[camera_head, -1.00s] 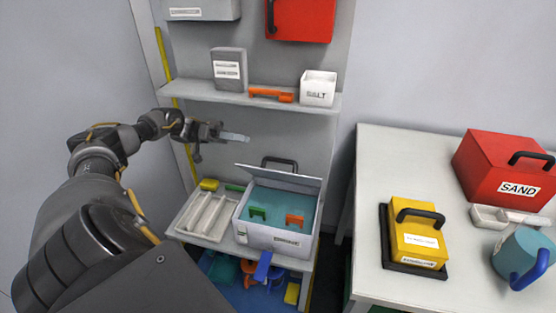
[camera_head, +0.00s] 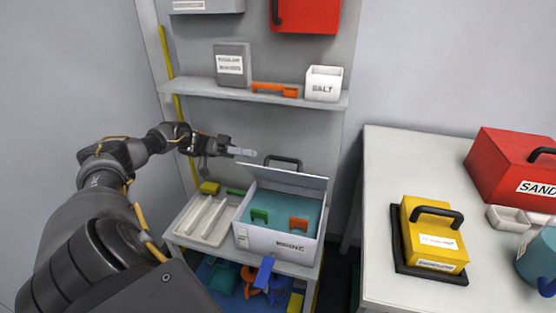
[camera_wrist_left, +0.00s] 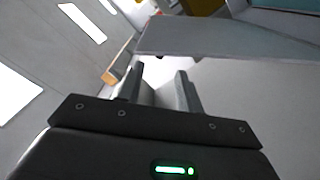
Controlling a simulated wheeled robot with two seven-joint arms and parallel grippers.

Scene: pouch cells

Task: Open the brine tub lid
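The white brine tub (camera_head: 275,240) stands on the lower shelf, its label facing me. Its lid (camera_head: 287,180) is raised and tilted up along the back edge, with the black handle (camera_head: 284,159) behind it. The teal inside shows, with a green clip (camera_head: 260,215) and an orange clip (camera_head: 299,224) in it. My left gripper (camera_head: 245,152) is just above and left of the lid's upper left corner, empty and apart from it. In the left wrist view its fingers (camera_wrist_left: 157,85) are spread, and a grey panel, apparently the lid (camera_wrist_left: 215,40), lies beyond the tips. My right gripper is not in view.
A shallow divided tray (camera_head: 207,220) sits left of the tub. The upper shelf (camera_head: 215,88) with a grey box (camera_head: 232,65), orange handle piece (camera_head: 274,90) and white box (camera_head: 323,84) is above. A table (camera_head: 375,180) with yellow (camera_head: 432,235) and red (camera_head: 512,165) boxes stands right.

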